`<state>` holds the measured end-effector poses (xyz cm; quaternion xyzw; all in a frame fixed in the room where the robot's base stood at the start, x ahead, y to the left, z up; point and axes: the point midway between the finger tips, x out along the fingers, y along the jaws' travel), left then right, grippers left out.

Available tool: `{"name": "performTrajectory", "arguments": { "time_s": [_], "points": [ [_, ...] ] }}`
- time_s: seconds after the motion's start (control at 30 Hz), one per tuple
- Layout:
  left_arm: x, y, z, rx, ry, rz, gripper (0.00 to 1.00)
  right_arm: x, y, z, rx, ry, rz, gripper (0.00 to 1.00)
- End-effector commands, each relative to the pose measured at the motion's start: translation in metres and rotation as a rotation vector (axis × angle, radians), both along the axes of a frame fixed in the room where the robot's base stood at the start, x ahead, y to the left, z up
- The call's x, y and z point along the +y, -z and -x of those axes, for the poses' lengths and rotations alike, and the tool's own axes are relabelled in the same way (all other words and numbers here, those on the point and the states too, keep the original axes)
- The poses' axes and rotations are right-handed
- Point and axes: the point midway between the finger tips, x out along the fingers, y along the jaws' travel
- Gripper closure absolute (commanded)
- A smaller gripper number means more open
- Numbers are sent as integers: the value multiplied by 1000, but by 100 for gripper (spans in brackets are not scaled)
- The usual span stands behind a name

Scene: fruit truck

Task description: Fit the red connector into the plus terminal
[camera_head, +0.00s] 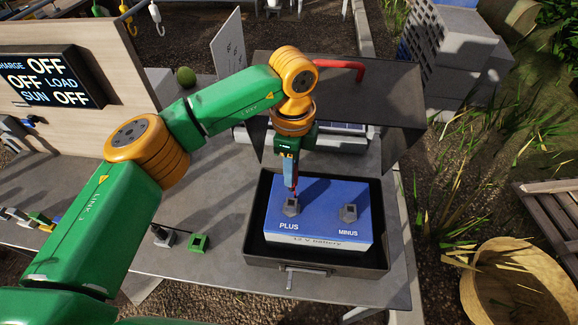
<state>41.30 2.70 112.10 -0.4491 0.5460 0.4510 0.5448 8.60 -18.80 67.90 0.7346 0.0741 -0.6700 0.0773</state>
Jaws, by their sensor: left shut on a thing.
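The blue battery (322,210) sits in an open dark case (262,252) on the grey table. Its plus terminal (291,207) is at the left above the word PLUS, and its minus terminal (348,213) is at the right. My left gripper (291,182) points down right over the plus terminal and is shut. A thin red part, the red connector (295,190), shows at its fingertips, mostly hidden by them. It is at or just above the plus terminal; I cannot tell whether it is fitted. My right gripper is not in view.
The case's raised lid (385,90) with a red handle (340,67) stands behind the battery. A green block (199,243) and a dark connector (163,236) lie to the left. A display board (50,78) reads OFF. A straw basket (515,285) stands right.

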Motion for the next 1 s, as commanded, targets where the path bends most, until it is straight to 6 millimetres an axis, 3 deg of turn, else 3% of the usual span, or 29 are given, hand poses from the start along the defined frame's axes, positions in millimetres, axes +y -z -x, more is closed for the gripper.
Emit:
{"name": "performTrajectory", "arguments": {
  "time_s": [0.53, 1.0],
  "points": [
    [0, 30, 0, 0, 0, 0, 100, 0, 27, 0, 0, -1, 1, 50],
    [0, 32, 0, 0, 0, 0, 100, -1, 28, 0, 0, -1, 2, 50]
  ]
}}
